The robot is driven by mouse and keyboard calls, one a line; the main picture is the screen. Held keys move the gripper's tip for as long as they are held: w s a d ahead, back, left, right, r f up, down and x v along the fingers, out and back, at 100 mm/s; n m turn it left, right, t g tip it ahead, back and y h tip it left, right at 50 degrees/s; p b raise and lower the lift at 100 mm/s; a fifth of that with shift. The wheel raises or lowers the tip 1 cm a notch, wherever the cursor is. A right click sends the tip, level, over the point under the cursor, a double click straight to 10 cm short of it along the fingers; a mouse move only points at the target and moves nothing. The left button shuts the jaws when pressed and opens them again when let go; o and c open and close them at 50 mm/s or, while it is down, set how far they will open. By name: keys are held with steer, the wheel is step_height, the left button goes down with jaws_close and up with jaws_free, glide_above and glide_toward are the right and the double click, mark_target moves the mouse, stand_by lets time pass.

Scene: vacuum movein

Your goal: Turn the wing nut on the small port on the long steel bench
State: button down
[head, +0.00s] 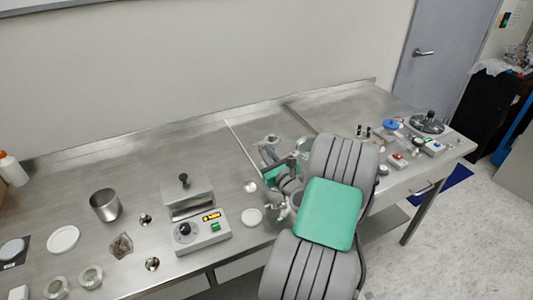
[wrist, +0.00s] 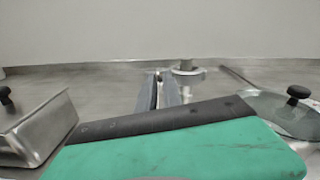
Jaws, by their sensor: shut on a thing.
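The small port (wrist: 187,68) is a grey upright stub with a flange on the steel bench (head: 330,108), seen just beyond my fingers in the wrist view. My gripper (wrist: 160,76) reaches low over the bench, its two grey fingers close together at the left side of the port. It also shows in the head view (head: 268,154), partly behind my arm. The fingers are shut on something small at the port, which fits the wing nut. The nut itself is hidden between the fingertips, so its angle cannot be told.
Left of my gripper stand a steel box with a black knob (head: 187,197) and a control box (head: 202,232). A glass lid with a black knob (wrist: 290,108) is close on the right. Small devices (head: 398,160) crowd the bench's right end. A steel cup (head: 105,205) stands farther left.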

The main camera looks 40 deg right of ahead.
steer(key=shift+m+p, duration=0.8)
steer(key=shift+p, duration=0.05)
steer(key=c, duration=1.6)
jaws_free()
steer(key=shift+c, duration=0.2)
